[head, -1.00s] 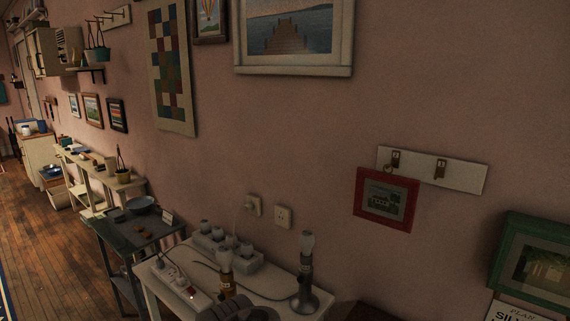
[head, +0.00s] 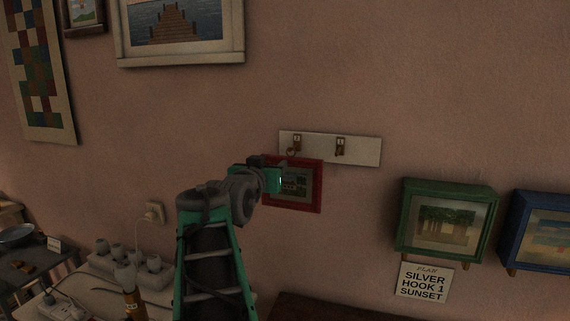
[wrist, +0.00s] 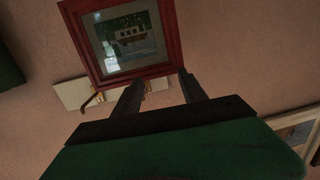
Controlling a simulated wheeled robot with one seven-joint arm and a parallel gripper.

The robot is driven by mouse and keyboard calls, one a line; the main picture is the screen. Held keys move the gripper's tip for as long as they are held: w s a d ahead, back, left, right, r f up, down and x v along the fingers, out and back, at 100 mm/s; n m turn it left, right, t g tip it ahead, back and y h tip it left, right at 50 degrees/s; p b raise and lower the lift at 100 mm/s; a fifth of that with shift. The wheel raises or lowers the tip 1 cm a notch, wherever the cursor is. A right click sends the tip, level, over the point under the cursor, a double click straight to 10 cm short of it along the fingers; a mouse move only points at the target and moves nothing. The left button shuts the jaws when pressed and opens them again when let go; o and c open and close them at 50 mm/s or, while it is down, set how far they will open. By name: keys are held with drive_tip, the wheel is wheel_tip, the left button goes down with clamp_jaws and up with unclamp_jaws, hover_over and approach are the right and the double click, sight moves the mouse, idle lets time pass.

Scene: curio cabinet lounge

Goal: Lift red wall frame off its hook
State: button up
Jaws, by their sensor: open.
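The red wall frame (head: 309,199) hangs on the wall below the left hook (head: 297,142) of a white hook board (head: 362,151). Its ring shows just under that hook. My gripper (head: 279,180) is in front of the frame's left part and hides some of it. There my gripper (wrist: 160,88) is open, with two dark fingers apart near the frame's hanging edge.
The right hook (head: 340,147) is empty. A large pier picture (head: 180,62) hangs above. A power strip (head: 62,311) and bottles are lower left.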

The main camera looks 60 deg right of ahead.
sight(297, 144)
drive_tip(key=shift+m+g+h, duration=0.6)
drive_tip(key=shift+g+h, duration=0.1)
drive_tip(key=d+r, duration=0.1)
drive_tip(key=d, duration=0.2)
drive_tip(key=s+d+p, duration=0.1)
drive_tip(key=d, duration=0.1)
drive_tip(key=s+d+r+p, duration=0.1)
drive_tip(key=d, duration=0.2)
drive_tip(key=shift+s+d+r, duration=0.2)
drive_tip(key=shift+d+r, duration=0.1)
drive_tip(key=shift+d, duration=0.05)
drive_tip(key=shift+w+d, duration=0.1)
drive_tip(key=shift+d, duration=0.5)
drive_tip(key=shift+c, duration=0.4)
drive_tip(key=shift+f, duration=0.1)
clamp_jaws()
